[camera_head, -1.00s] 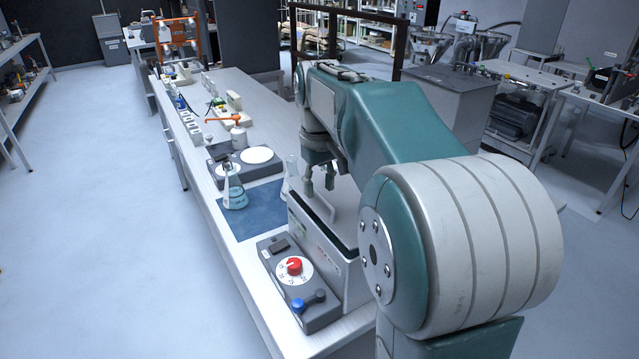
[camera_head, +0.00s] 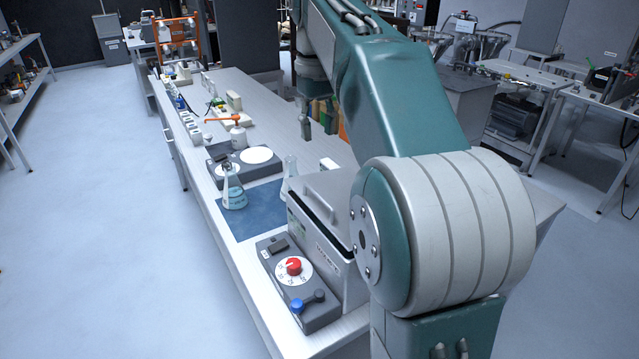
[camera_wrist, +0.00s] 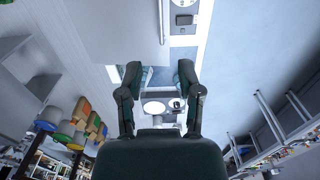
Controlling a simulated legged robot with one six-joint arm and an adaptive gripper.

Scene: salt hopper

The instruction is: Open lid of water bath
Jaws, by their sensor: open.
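The water bath (camera_head: 328,263) is a grey box near the front of the long bench. Its grey lid (camera_head: 338,190) covers the top, with a dark gap along the front edge; I cannot tell whether it is slightly raised. A pale bar handle (camera_head: 319,206) stands on the lid. My gripper (camera_head: 317,124) is open and empty, above and beyond the lid, apart from the handle. In the wrist view, my gripper (camera_wrist: 158,72) shows its two fingers spread. The lid (camera_wrist: 110,25) fills the upper left there. My arm hides the bath's right part.
A control box (camera_head: 293,270) with a red knob adjoins the bath's left side. A conical flask (camera_head: 234,193) of bluish liquid stands on a blue mat (camera_head: 254,218), with a hotplate (camera_head: 262,172) behind it. The floor (camera_head: 130,220) left of the bench is clear.

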